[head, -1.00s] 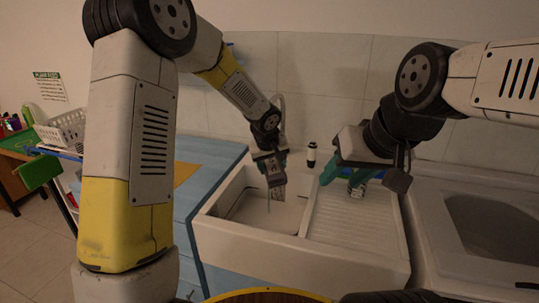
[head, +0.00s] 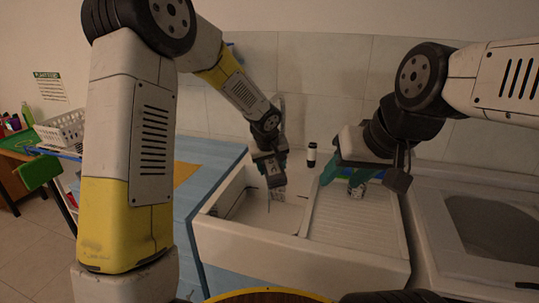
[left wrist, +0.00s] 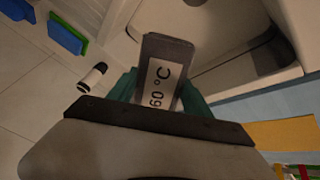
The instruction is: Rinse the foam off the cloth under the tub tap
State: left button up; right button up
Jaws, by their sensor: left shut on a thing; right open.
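The white tub (head: 225,215) has an open basin on its left and a ridged draining board (head: 345,225) on its right. My left gripper (head: 270,168) is over the back of the basin. In the left wrist view its green fingers (left wrist: 158,92) are shut on a flat grey piece with a white "60 °C" label (left wrist: 160,80); whether this belongs to the tap I cannot tell. A thin upright line below it in the head view is too small to identify. My right gripper (head: 345,176) is open above the draining board's back edge. I cannot make out the cloth or foam.
A blue table (head: 195,200) adjoins on the left, a second white basin (head: 490,235) on the right.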

dwell(0.3)
pick_arm(q)
jog(key=shift+s+a+r, duration=0.1)
jog(key=shift+s+r, duration=0.9)
jog(key=shift+s, duration=0.25)
jog(key=shift+s+r, duration=1)
jog(key=shift+s, duration=0.25)
